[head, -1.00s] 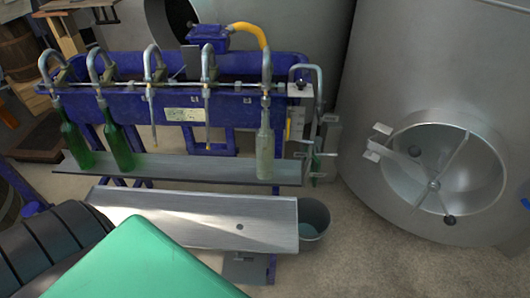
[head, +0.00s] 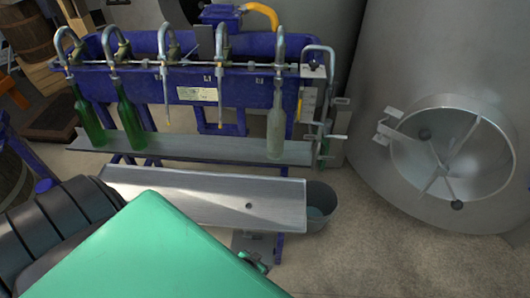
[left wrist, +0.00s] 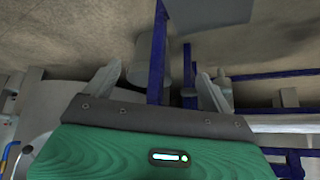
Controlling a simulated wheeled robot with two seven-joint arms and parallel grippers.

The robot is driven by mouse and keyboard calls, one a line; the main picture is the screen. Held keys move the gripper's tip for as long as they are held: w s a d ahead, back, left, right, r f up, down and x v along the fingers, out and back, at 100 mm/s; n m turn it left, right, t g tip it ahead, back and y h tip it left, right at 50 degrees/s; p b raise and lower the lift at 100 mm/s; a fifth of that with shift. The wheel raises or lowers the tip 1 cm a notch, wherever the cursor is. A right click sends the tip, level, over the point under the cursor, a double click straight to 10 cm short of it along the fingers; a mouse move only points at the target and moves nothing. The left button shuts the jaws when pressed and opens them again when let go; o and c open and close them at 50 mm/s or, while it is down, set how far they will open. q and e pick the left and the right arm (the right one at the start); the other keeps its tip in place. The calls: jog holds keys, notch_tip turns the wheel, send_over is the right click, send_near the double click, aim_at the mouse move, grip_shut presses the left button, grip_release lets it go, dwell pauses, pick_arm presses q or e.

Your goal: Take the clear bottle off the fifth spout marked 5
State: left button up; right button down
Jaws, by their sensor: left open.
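The clear bottle (head: 276,130) hangs upright under the rightmost, fifth spout (head: 279,55), its neck around the spout tube and its base at the upper grey shelf. My left arm's green housing (head: 150,250) fills the lower left of the head view; its fingers do not show clearly there. In the left wrist view my left gripper (left wrist: 160,75) has its two fingers apart with nothing between them that it holds. It is apart from the bottle. The spout's number cannot be read. My right gripper is not in view.
Two green bottles (head: 129,120) (head: 88,117) hang on the two left spouts; the two middle spouts are empty. A grey drip tray (head: 205,200) lies lower in front, with a bucket (head: 319,208) at its right. A large steel tank (head: 440,60) stands at right.

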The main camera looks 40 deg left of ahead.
pick_arm(q)
jog(key=w+a+r+n+t+y, duration=0.1)
jog(key=w+a+r+t, duration=0.2)
jog(key=w+r, duration=0.55)
jog(key=w+a+r+n+t+y, duration=0.15)
jog(key=w+a+r, duration=0.25)
jog(key=w+r, duration=0.5)
jog(key=n+t+y, duration=0.2)
jog(key=t, duration=0.2)
send_near(273, 138)
jog(key=b+x, duration=0.4)
jog(key=x, duration=0.1)
jog(key=shift+w+a+f+b, duration=0.15)
jog(key=shift+w+f+b, duration=0.05)
jog(key=shift+w+b, duration=0.4)
jog(key=shift+w+a+b, duration=0.15)
jog(key=shift+w+b, duration=0.35)
jog(key=shift+w, duration=0.2)
jog(key=shift+b+x, duration=0.75)
jog(key=shift+x, duration=0.25)
jog(key=shift+w+a, duration=0.15)
jog(key=shift+w, duration=0.05)
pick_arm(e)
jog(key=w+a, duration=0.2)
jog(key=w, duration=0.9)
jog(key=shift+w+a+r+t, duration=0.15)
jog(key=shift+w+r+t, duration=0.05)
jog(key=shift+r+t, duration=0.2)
